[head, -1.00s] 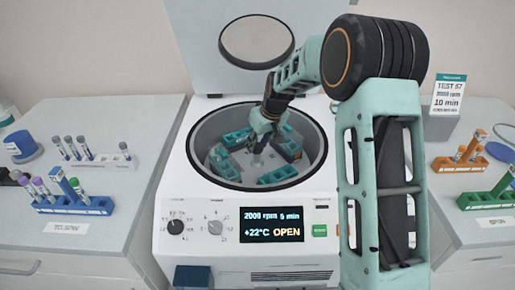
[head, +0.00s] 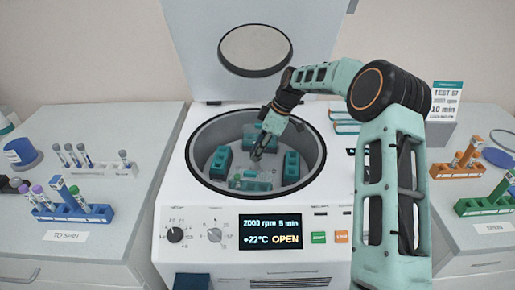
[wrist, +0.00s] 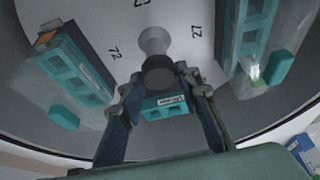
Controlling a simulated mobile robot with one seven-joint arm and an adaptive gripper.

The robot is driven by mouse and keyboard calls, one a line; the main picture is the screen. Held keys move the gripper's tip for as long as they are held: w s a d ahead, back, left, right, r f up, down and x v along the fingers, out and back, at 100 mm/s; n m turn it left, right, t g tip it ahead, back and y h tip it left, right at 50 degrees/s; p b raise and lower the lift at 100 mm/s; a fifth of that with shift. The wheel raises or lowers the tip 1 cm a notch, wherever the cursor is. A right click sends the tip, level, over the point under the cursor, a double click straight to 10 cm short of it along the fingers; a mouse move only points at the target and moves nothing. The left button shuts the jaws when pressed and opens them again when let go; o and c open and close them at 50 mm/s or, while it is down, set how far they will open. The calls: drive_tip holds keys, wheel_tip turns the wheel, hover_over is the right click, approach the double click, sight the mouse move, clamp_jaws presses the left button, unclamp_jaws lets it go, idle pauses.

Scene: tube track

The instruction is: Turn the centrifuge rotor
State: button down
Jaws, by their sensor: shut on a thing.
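The centrifuge (head: 180,215) stands with its lid (head: 215,85) raised and its bowl (head: 200,140) exposed. In the bowl the rotor carries teal buckets, one at left (head: 222,160), one at right (head: 291,166), one at the back and one at the front. In the wrist view the grey rotor plate (wrist: 188,22) shows printed numbers around a central knob (wrist: 157,73). My gripper (head: 258,154) reaches down into the bowl at the rotor's middle. In the wrist view its fingers (wrist: 163,88) stand either side of the knob and are shut on it.
The display (head: 270,231) reads OPEN. Tube racks stand on the left bench, including a blue one (head: 75,212). An orange rack (head: 458,165) and a green rack (head: 483,204) stand on the right. The bowl wall surrounds my gripper closely.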

drive_tip(key=shift+w+n, duration=0.1)
drive_tip(key=shift+n, duration=0.4)
drive_tip(key=shift+d+g, duration=0.1)
drive_tip(key=shift+g, duration=0.2)
drive_tip(key=c, duration=1.4)
unclamp_jaws()
drive_tip(key=shift+c, duration=0.2)
drive_tip(key=v, duration=1.2)
